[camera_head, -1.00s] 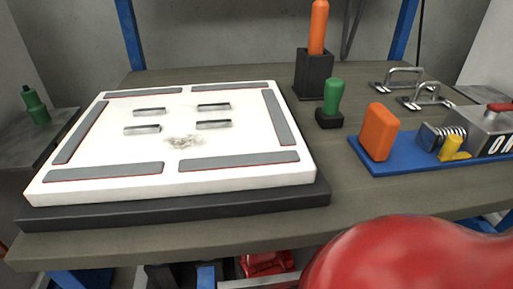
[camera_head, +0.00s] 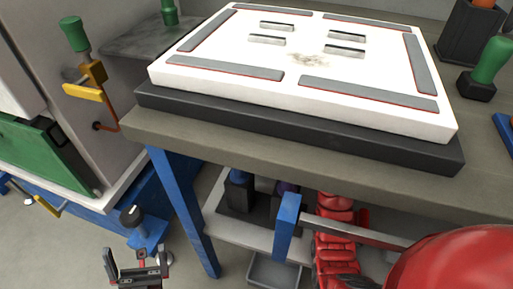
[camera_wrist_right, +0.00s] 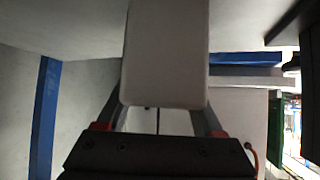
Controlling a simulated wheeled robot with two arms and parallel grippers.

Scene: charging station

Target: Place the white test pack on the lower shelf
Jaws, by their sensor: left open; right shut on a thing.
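The white test pack (camera_wrist_right: 165,50) is a plain pale block with rounded corners in the right wrist view. My right gripper (camera_wrist_right: 160,118) is shut on it, one finger at each side. The pack and right gripper do not show in the head view. My left gripper (camera_head: 137,262) is open and empty at the bottom left of the head view, apart from the workbench. The lower shelf (camera_head: 232,228) is a grey board under the workbench, partly hidden by the bench front and blue posts.
A large white panel (camera_head: 300,105) on a dark base lies on the workbench (camera_head: 240,145). Dark holders (camera_head: 238,193) and red parts (camera_head: 335,235) stand under the bench. A grey bin (camera_head: 275,270) sits lower. A blue bench leg (camera_head: 185,205) stands left of the shelf.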

